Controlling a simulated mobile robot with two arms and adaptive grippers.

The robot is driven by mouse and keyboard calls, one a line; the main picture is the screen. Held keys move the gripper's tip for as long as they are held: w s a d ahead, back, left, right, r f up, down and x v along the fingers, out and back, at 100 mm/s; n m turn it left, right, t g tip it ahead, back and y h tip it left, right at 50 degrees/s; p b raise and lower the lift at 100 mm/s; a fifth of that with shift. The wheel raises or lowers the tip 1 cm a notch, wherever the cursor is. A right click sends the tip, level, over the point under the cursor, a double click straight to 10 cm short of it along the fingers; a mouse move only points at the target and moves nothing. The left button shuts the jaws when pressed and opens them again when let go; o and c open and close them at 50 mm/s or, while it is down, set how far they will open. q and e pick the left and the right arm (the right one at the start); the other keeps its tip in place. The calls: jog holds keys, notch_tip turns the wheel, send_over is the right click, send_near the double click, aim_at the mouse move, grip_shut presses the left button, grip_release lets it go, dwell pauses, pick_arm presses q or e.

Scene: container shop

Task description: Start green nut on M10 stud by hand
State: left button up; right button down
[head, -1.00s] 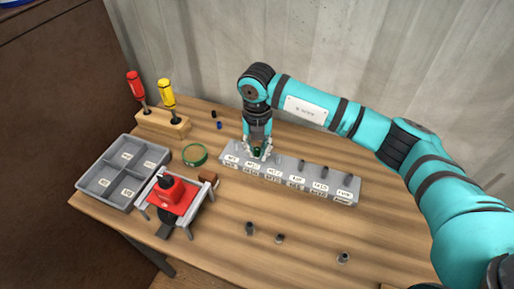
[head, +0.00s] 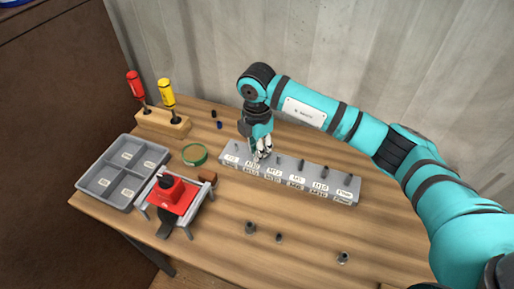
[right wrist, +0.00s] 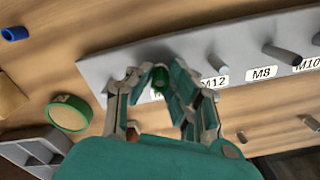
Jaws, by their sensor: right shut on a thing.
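The green nut (right wrist: 160,80) is between the fingertips of my right gripper (right wrist: 158,88) in the right wrist view. The gripper is shut on it, low over the grey stud block (right wrist: 110,70). A label under the fingers is mostly covered, and I cannot tell whether a stud is inside the nut. A label reading M10 (right wrist: 307,62) shows at the far right of the wrist view, near a grey stud (right wrist: 283,54). In the head view my right gripper (head: 262,156) is at the block's left part and the nut is hidden. My left gripper is not in view.
A green ring-shaped item (head: 195,154) lies left of the block. A grey divided tray (head: 84,186), a red fixture (head: 174,197) and a screwdriver stand (head: 163,124) are farther left. Small loose parts, one at the front (head: 250,228), lie on the table.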

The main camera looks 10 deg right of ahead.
jog(key=m, duration=0.4)
jog(key=shift+m, duration=0.3)
jog(key=c, duration=1.7)
grip_release()
jog(key=shift+m, duration=0.4)
jog(key=o, duration=0.5)
jog(key=shift+o, duration=0.2)
jog(key=shift+r+p, duration=2.15)
jog(key=shift+r, duration=0.9)
jog(key=shift+f, duration=0.15)
